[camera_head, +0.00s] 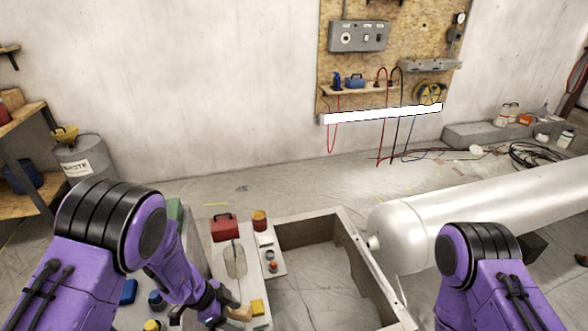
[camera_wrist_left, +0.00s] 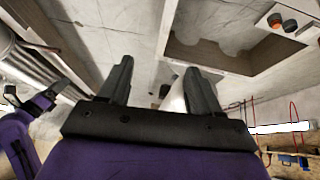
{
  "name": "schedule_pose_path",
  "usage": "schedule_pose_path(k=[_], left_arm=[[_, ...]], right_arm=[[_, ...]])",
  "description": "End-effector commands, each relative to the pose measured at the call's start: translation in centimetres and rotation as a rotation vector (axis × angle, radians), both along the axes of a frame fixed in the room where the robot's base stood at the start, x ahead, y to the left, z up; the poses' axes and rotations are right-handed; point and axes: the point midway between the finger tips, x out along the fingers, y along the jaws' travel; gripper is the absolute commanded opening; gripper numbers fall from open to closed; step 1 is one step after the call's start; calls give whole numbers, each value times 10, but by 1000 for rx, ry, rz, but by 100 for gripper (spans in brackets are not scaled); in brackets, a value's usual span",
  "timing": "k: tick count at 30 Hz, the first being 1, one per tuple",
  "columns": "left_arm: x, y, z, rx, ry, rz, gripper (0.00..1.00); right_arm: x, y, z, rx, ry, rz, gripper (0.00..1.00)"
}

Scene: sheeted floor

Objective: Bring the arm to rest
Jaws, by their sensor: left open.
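My left arm (camera_head: 180,260) is purple and black. It reaches in from the left in the head view, bent downward. Its gripper (camera_head: 222,306) hangs near the front end of the pale bench. In the left wrist view the gripper (camera_wrist_left: 160,78) shows two dark fingers spread apart with nothing between them. My right arm (camera_head: 480,270) shows at the lower right of the head view, and its gripper is out of that view. A purple arm with a dark end (camera_wrist_left: 45,98) shows at the left of the wrist view; its jaws are unclear.
A red box (camera_head: 224,227), a yellow block (camera_head: 257,306) and small jars are on the bench near my left gripper. A rectangular frame (camera_head: 350,262) stands right of it. A large white tank (camera_head: 480,215) lies behind my right arm. Floor toward the wall is mostly clear.

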Motion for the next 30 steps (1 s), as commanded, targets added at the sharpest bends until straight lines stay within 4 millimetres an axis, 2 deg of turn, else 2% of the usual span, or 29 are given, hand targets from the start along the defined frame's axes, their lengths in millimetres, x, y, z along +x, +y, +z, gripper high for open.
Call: schedule_pose_path(k=[6, 8, 11, 14, 17, 18, 20, 21, 24, 27, 30], left_arm=[[-1, -12, -6, -117, -1, 222, 64], [-2, -13, -15, -152, 0, 308, 64], [-5, -10, -38, -210, 4, 488, 64], [-14, 1, -80, -254, 8, 725, 64], [-36, 30, -149, -253, 6, 1049, 64], [-50, 46, -179, -232, 1, 1185, 64], [-76, 70, -219, -179, -7, 1368, 64], [-95, 86, -243, -135, -12, 1477, 64], [-139, 115, -287, -26, -20, 1675, 64], [-173, 131, -314, 63, -18, 1790, 64], [-199, 140, -338, 127, -7, 1863, 64]], right_arm=[[0, 0, -8, 0, 0, 0, 83], [0, 0, -16, 0, 1, 0, 83], [-1, 0, -36, 0, 2, 0, 83], [-1, 0, -69, 0, 1, 1, 83], [-1, 0, -122, 0, 0, 0, 83], [-1, 0, -145, 0, 1, 1, 83], [-1, 0, -175, 0, 2, 0, 83], [-1, 0, -194, 0, 2, 0, 83], [-1, 0, -230, 0, 2, 0, 83], [-1, 0, -255, 0, 1, 1, 83], [-1, 0, -276, 0, 1, 1, 83]])
